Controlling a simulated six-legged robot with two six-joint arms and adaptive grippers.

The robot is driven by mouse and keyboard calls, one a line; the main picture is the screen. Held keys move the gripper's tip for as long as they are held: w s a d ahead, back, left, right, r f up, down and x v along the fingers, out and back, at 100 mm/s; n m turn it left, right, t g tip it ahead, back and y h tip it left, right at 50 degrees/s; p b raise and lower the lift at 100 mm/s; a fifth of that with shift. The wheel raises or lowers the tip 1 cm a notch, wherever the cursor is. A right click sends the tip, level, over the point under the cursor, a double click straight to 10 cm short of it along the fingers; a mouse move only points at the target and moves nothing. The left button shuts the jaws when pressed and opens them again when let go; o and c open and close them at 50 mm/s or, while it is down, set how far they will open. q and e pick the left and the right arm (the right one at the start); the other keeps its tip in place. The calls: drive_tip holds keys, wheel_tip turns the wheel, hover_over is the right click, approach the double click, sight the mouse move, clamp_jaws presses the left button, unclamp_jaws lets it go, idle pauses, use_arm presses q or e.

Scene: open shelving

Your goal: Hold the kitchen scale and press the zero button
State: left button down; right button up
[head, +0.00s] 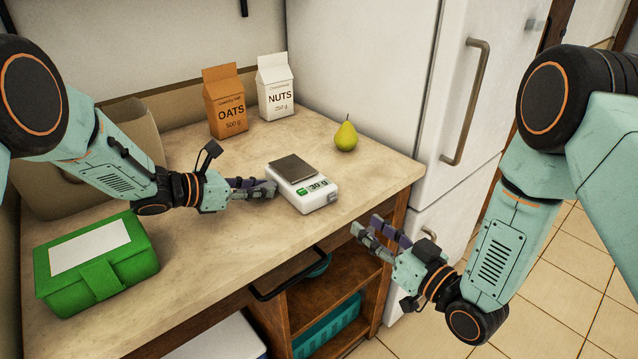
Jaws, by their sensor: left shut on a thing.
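The kitchen scale (318,205) is white with a dark square plate (292,168) on top and stands on the worktop near its front edge. Its display seems to read about 30, with a small green patch beside it; the zero button cannot be clearly made out. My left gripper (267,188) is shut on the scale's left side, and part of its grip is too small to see. My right gripper (364,231) is empty and open in front of the worktop edge, to the lower right of the scale and apart from it.
An orange oats carton (226,103), a white nuts carton (275,87) and a pear (346,135) stand behind the scale. A green box (97,265) lies at the left front. A fridge (400,90) is at the right. Open shelves (348,284) are below.

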drive_tip(key=shift+c, duration=0.4)
clamp_jaws()
idle(1.0)
